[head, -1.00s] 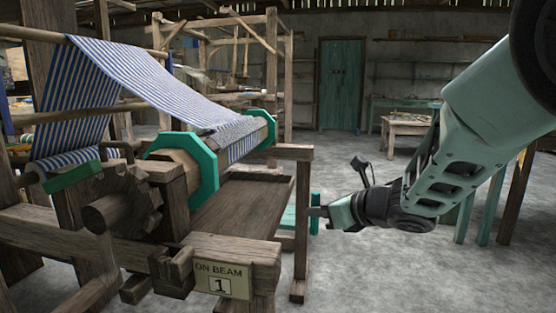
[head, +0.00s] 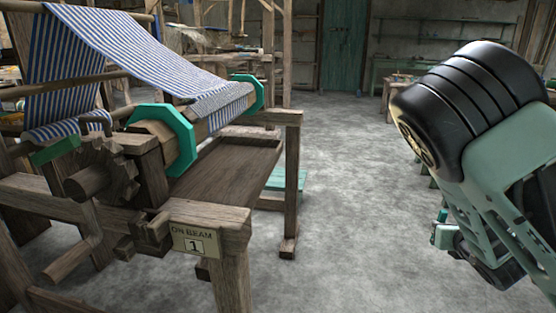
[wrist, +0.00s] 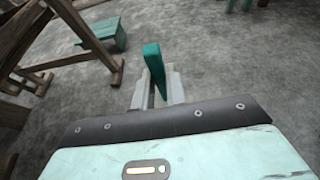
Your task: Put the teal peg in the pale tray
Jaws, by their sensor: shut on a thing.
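The teal peg (wrist: 153,62) is between the fingertips of my gripper (wrist: 157,90) in the wrist view. It sticks out past the fingers, and bare grey floor lies behind it. My gripper is shut on it. In the head view my arm fills the right side, and a small teal part shows at its lower left edge (head: 440,233); I cannot tell there how much of it is peg. I cannot make out a pale tray in either view.
The wooden loom (head: 215,218) with striped cloth (head: 130,50) stands at left. A teal bench (head: 290,180) is behind its front post; a teal bench also shows in the wrist view (wrist: 105,33). A wooden table (head: 393,88) stands at the back right. The middle floor is clear.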

